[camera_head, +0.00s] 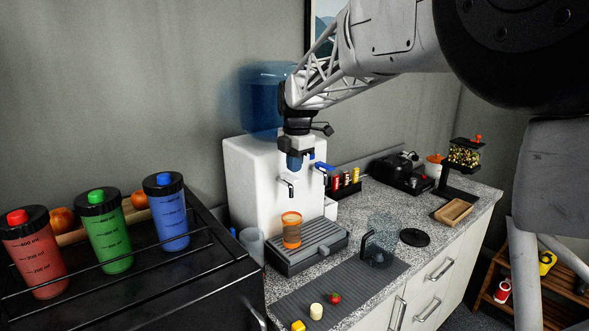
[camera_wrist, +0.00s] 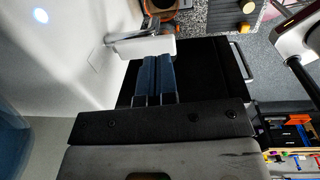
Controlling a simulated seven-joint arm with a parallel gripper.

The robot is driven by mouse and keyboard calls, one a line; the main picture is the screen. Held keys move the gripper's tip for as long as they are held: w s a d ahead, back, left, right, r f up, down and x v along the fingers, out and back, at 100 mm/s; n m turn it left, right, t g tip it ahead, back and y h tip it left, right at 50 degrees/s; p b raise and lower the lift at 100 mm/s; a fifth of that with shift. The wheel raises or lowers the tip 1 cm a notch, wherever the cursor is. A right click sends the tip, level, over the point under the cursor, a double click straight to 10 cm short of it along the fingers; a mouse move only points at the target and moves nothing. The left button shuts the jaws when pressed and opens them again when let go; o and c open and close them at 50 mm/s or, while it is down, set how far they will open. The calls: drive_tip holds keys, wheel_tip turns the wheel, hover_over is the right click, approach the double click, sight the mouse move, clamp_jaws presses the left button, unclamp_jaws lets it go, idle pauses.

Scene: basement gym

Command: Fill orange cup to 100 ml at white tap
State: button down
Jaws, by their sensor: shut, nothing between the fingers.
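The orange cup (camera_head: 291,231) stands upright on the drip tray under the left tap of the white water dispenser (camera_head: 250,180). Its water level is too small to tell, and no stream shows. My gripper (camera_head: 294,165) is above the left tap's spout (camera_head: 288,187) with its blue fingers pointing down. In the wrist view the shut, empty fingers (camera_wrist: 160,65) reach over the white tap's lever (camera_wrist: 142,48); I cannot tell whether they touch it. Part of the orange cup (camera_wrist: 157,22) shows beyond the lever. In the head view my gripper hides that lever.
A second tap with a blue lever (camera_head: 323,167) sits to the right. A glass jug (camera_head: 380,242) stands right of the drip tray (camera_head: 308,251). Three coloured bottles (camera_head: 107,235) stand at left on a black unit. Small food pieces lie on the grey mat (camera_head: 350,288).

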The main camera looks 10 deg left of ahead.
sight(297, 180)
wheel_tip(297, 180, up, 12)
drive_tip(key=shift+r, duration=0.2)
idle(0.4)
drive_tip(key=s+d+f+m+t, duration=0.1)
drive_tip(key=s+d+f+m, duration=0.2)
drive_tip(key=s+d+m, duration=0.55)
drive_tip(key=s+d+f+m, duration=0.2)
drive_tip(key=s+d+m, duration=0.3)
drive_tip(key=s+d, duration=0.6)
drive_tip(key=s+d+f+m, duration=0.3)
drive_tip(key=s+f+m, duration=0.1)
drive_tip(key=s, duration=0.4)
drive_tip(key=s+d+f+m, duration=0.3)
drive_tip(key=s+f+m, duration=0.2)
drive_tip(key=s, duration=0.3)
drive_tip(key=s+d+f+m+h, duration=0.1)
drive_tip(key=s+d+f+m, duration=0.2)
drive_tip(key=s+f, duration=0.3)
drive_tip(key=s+m, duration=0.1)
drive_tip(key=s, duration=0.2)
drive_tip(key=shift+d+f+m+t, duration=0.25)
drive_tip(key=shift+f+m+t, duration=0.1)
drive_tip(key=shift+f+t, duration=0.05)
